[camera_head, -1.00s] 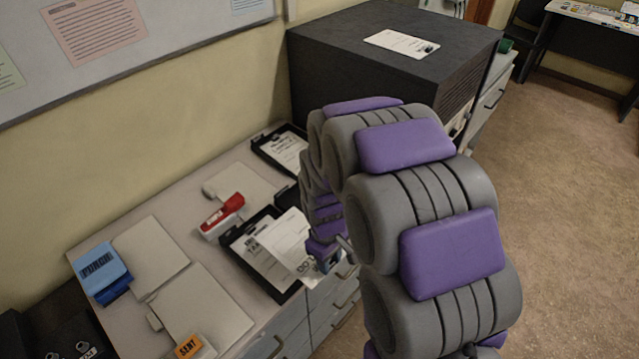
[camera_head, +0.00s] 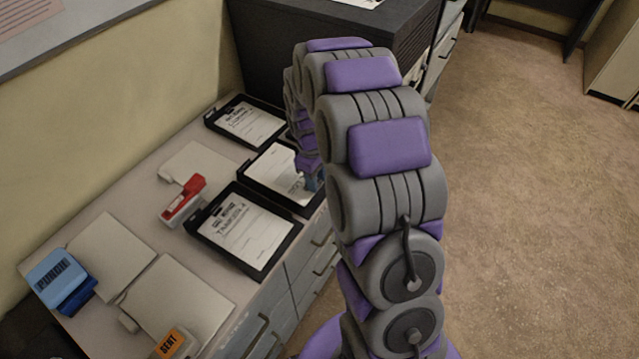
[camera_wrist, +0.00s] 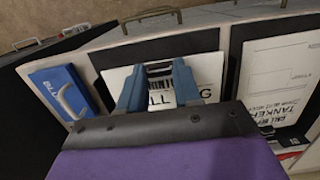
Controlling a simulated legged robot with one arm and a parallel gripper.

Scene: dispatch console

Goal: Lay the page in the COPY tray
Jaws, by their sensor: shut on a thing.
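The white page (camera_head: 272,166) is at the middle black tray (camera_head: 250,174) on the counter. It also shows in the wrist view (camera_wrist: 207,66), with dark print and a barcode. My gripper (camera_wrist: 159,72) is shut on the page's near edge, and the blue fingers cover part of it. In the head view my gripper (camera_head: 312,181) is at the middle tray's right side, partly hidden by my arm. I cannot tell whether the page touches the tray floor. No COPY label is readable on any tray.
The front tray (camera_head: 262,272) and back tray (camera_head: 214,125) each hold a printed page. A red-and-white stapler (camera_head: 184,201), pale folders (camera_head: 185,295), a blue punch (camera_head: 58,278) and an orange SENT stamp (camera_head: 172,342) are on the counter. A dark cabinet (camera_head: 330,50) stands behind.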

